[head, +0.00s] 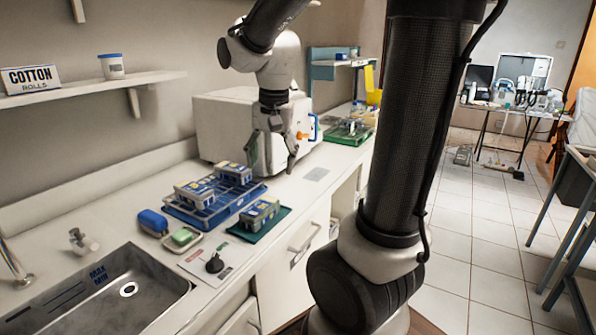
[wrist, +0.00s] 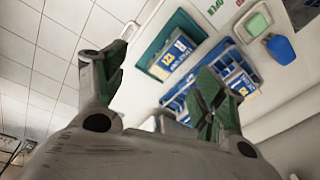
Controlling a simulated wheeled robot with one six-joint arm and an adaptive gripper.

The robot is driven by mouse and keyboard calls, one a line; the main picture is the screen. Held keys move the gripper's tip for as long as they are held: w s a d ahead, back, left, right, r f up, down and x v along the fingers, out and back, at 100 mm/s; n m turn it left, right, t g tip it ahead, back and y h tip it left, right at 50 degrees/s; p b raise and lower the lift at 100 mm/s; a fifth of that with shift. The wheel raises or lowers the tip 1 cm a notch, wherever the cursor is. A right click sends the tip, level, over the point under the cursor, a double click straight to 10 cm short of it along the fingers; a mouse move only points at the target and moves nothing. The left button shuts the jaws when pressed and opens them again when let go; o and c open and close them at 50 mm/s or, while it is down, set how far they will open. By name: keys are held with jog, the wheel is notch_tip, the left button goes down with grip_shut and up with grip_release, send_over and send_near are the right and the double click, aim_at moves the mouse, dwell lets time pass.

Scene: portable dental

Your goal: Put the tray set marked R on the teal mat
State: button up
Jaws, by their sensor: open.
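The teal mat (head: 243,233) lies on the counter near its front edge, and a grey-and-blue tray set (head: 260,212) with a yellow label rests on it. In the wrist view, this set (wrist: 172,57) shows a letter R and stands on the teal mat (wrist: 183,20). A blue rack (head: 217,214) beside the mat holds two similar sets, one at the left (head: 194,191) and one at the back (head: 234,173); their letters are unreadable. My gripper (head: 272,165) is open and empty, above the counter behind the rack and mat, apart from them. It also shows in the wrist view (wrist: 155,85).
A blue case (head: 153,221) and a green soap bar in a dish (head: 183,237) lie left of the rack, near the sink (head: 110,300). A white box-shaped appliance (head: 222,125) stands behind my gripper. A green tray (head: 348,133) is farther back. The counter right of the rack is mostly clear.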

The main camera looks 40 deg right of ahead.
jog(key=s+r+n+t, duration=0.2)
jog(key=s+n, duration=0.7)
jog(key=s, duration=0.5)
jog(key=shift+d+r+t, duration=0.4)
jog(key=shift+t, duration=0.1)
jog(key=shift+c, duration=0.2)
